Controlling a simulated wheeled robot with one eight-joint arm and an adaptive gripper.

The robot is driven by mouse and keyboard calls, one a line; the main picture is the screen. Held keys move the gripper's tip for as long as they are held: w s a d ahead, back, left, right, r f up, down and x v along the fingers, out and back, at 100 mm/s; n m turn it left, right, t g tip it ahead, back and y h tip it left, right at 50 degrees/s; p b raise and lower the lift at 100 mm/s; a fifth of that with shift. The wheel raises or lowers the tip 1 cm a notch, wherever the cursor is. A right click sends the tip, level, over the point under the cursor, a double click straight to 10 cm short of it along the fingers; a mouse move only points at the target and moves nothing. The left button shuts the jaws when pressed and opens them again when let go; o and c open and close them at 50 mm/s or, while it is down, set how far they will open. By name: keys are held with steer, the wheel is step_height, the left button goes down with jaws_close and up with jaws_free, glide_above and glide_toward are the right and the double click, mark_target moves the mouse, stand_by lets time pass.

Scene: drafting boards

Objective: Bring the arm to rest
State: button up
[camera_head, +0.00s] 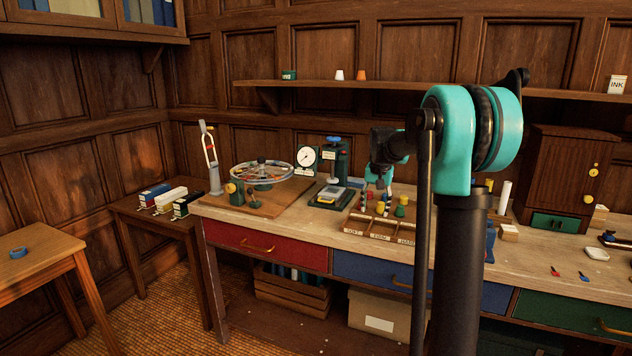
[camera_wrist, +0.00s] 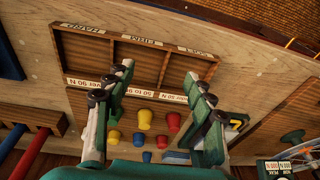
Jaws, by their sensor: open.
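In the head view my gripper (camera_head: 380,180) hangs over the workbench (camera_head: 300,226), partly hidden by my own arm. Below it is a wooden tray (camera_wrist: 133,47) with three empty-looking compartments labelled SOFT, FIRM and HARD; the tray also shows in the head view (camera_head: 372,231). Several yellow, red and blue pieces stand beside the tray's newton labels, such as a yellow one (camera_wrist: 145,119) and a red one (camera_wrist: 174,121). I see no contact with them.
A dial gauge (camera_head: 306,159), a press (camera_head: 336,170) and a round device (camera_head: 262,173) stand left on the bench. A wooden cabinet (camera_head: 566,172) stands at right. A shelf (camera_head: 430,88) runs behind. The bench's front left is clear.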

steer(key=s+f+n, duration=0.1)
steer(key=s+f, duration=0.4)
steer(key=s, duration=0.7)
steer(key=s+f+n+t, duration=0.1)
steer(key=s+f, duration=0.5)
steer(key=s, duration=0.5)
steer(key=s+f+n+t, duration=0.1)
steer(key=s+f, duration=0.5)
steer(key=s, duration=0.6)
steer(key=shift+s+a+f+n, duration=0.2)
steer(key=shift+s+a+n, duration=0.2)
steer(key=shift+n, duration=0.2)
